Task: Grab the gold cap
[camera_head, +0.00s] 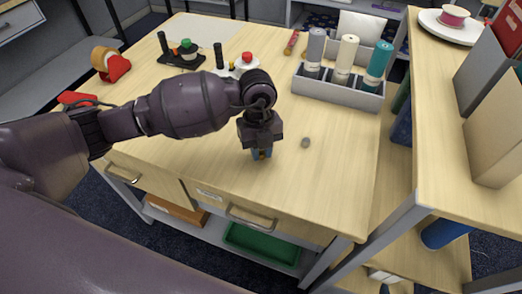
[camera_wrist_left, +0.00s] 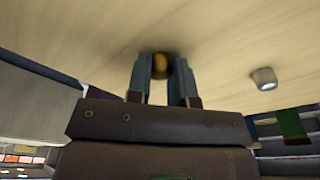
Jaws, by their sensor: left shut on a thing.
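The gold cap (camera_wrist_left: 160,66) sits between the two fingers of my left gripper (camera_wrist_left: 161,78) in the left wrist view. The gripper is shut on it, close to the wooden table top. In the head view my left gripper (camera_head: 261,154) points down at the table near its front edge. Only a small gold bit of the cap (camera_head: 262,154) shows there between the fingertips; the rest is hidden. My right gripper is in neither view.
A small grey cap (camera_head: 306,142) lies on the table (camera_head: 330,185) right of the gripper; it also shows in the left wrist view (camera_wrist_left: 264,78). A grey holder (camera_head: 338,94) with thread spools stands behind. A tape dispenser (camera_head: 113,66) stands at the left. A shelf (camera_head: 440,120) rises at the right.

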